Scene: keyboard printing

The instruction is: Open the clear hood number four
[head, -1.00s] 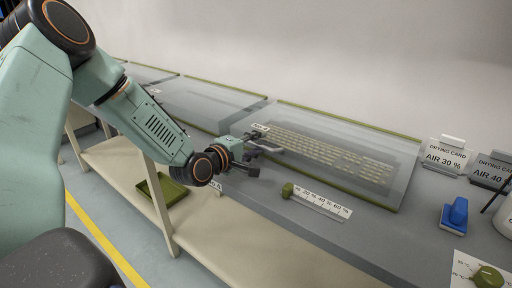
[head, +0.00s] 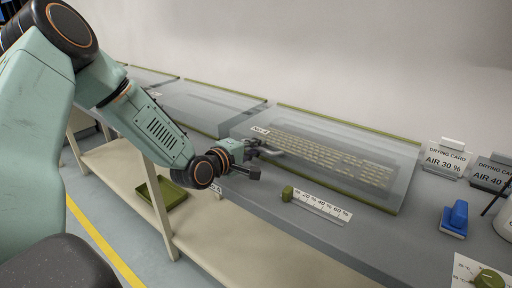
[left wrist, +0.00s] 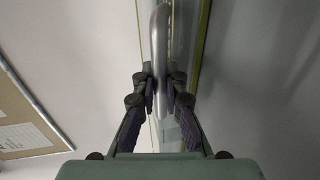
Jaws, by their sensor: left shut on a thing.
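The clear hood (head: 340,142) is a long see-through cover with a green rear edge, lying over a pale keyboard (head: 330,157). In the left wrist view the fingers (left wrist: 160,84) are shut on a bare metal bar handle (left wrist: 160,45), one finger on each side. My right gripper is not in view.
A green-knobbed slider with a percent scale (head: 322,206) lies in front of the hood. A blue block (head: 455,216) and drying cards (head: 444,160) stand right. Another clear hood (head: 205,105) is to the left. A green tray (head: 165,193) rests on the lower shelf.

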